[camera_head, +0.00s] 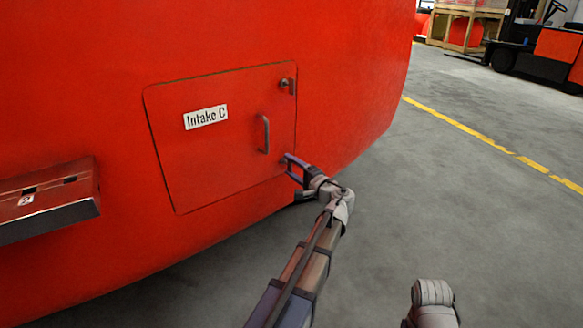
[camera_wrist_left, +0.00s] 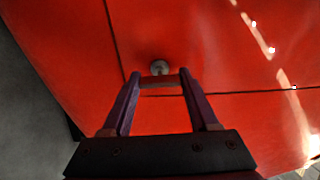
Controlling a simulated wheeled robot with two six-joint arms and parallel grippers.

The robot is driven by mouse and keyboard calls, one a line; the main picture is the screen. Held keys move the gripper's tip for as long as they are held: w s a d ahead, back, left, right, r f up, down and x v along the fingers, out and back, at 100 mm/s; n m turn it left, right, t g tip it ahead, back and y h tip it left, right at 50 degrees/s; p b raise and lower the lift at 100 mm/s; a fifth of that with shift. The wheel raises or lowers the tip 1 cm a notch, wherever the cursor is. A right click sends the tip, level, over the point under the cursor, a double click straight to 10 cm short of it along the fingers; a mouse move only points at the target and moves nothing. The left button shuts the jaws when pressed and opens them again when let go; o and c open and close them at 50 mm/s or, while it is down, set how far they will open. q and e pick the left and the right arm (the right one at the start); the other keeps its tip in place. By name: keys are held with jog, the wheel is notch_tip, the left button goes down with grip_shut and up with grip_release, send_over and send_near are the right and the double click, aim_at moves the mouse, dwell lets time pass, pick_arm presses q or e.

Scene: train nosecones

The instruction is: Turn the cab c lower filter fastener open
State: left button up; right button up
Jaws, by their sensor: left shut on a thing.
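The red hatch panel (camera_head: 210,150) labelled "Intake C" is closed flush in the red nosecone. My left gripper (camera_head: 287,162) reaches its lower right corner and is shut on the lower filter fastener, which its fingers mostly cover in the head view. In the left wrist view, the fastener's round grey knob (camera_wrist_left: 159,67) shows just beyond the two fingertips (camera_wrist_left: 160,78), near the panel seams. A brownish bar spans between the fingertips. The exact angle of the fastener is hard to tell.
The upper fastener (camera_head: 288,85) sits at the panel's upper right, with a vertical grey handle (camera_head: 264,134) below it. A red step-like box (camera_head: 50,200) juts out at left. Grey floor (camera_head: 450,190) is open to the right; a forklift (camera_head: 540,45) stands far back.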

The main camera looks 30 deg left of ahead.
dwell(0.4)
pick_arm(q)
jog(key=o, duration=1.4)
jog(key=shift+d, duration=0.1)
jog(key=v, duration=0.7)
jog(key=shift+s+d, duration=0.2)
jog(key=shift+d, duration=0.1)
